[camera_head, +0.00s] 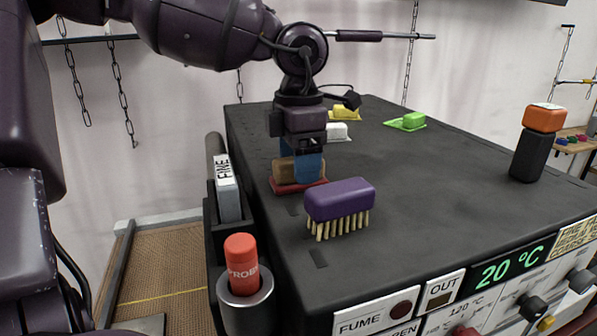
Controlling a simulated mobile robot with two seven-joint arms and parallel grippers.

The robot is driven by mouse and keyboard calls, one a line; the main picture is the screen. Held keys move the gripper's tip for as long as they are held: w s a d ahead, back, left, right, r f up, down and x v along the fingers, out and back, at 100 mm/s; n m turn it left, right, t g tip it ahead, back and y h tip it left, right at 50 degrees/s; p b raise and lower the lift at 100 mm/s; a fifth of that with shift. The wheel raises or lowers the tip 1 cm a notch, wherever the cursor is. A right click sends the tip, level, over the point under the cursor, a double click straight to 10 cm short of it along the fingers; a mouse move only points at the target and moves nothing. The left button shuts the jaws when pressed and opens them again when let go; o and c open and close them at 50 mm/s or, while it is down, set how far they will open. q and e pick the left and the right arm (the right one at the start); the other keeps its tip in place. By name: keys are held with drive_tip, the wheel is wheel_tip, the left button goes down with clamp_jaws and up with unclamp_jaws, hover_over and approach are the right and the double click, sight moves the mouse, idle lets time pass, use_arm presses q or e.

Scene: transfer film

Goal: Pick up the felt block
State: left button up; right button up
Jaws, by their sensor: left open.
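A brown block (285,170), which looks like the felt block, sits on a red pad (308,187) near the left edge of the dark worktop. My left gripper (308,168) points down over it, with a blue finger in front of the block's right part. The gripper is open. The finger hides part of the block, and I cannot tell whether it touches it. My right gripper is not in view.
A purple brush (340,201) stands just in front of the block. An orange-topped black post (532,150) stands right. A red probe (241,255) sits in a side holder. The worktop's middle (440,180) is clear.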

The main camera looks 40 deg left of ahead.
use_arm(q)
drive_tip(key=c, duration=1)
drive_tip(key=shift+c, duration=0.2)
drive_tip(key=shift+r, duration=0.1)
wheel_tip(320, 180, up, 20)
drive_tip(key=o, duration=0.4)
drive_tip(key=shift+c, duration=1.4)
